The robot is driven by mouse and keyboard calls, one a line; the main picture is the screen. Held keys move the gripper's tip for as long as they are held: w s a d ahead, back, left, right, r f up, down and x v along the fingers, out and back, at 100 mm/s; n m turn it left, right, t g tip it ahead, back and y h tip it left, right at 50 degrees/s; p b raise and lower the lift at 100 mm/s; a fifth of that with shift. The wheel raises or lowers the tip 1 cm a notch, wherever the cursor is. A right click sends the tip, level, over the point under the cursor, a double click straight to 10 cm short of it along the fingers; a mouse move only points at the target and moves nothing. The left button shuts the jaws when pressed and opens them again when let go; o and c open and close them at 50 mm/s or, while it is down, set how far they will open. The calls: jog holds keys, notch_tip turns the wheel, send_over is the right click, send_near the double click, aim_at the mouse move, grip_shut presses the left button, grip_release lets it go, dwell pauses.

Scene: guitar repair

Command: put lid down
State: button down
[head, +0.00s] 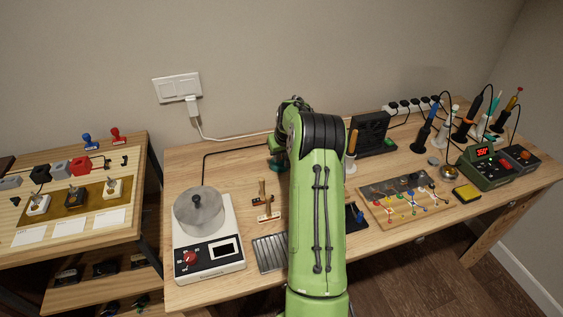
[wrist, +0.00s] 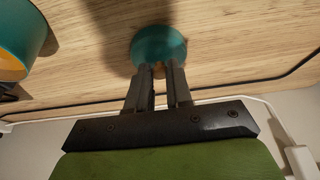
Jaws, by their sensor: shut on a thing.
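My gripper (wrist: 160,72) is shut on the small knob of a round teal lid (wrist: 158,46) in the wrist view. The lid is over the wooden tabletop, and I cannot tell whether it touches the wood. A teal pot (wrist: 20,42) with an orange-tan inside stands apart from the lid, at the upper left of the wrist view and cut by the frame edge. In the head view, small teal parts (head: 275,145) show just left of my arm, which hides the gripper and most of that area.
A white hotplate (head: 209,260) with a metal pot (head: 199,210) stands left on the workbench (head: 180,165). A dark cable (wrist: 280,78) runs along the wood by the lid. Wooden-handled tools (head: 265,205) lie left of my arm. A soldering station (head: 485,168) is at the right.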

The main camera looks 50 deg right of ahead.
jog(key=shift+f, duration=0.75)
jog(key=shift+r, duration=0.15)
jog(key=c, duration=1.4)
grip_release()
jog(key=shift+f, duration=0.2)
jog(key=shift+c, duration=0.2)
jog(key=o, duration=0.4)
jog(key=shift+r, duration=0.1)
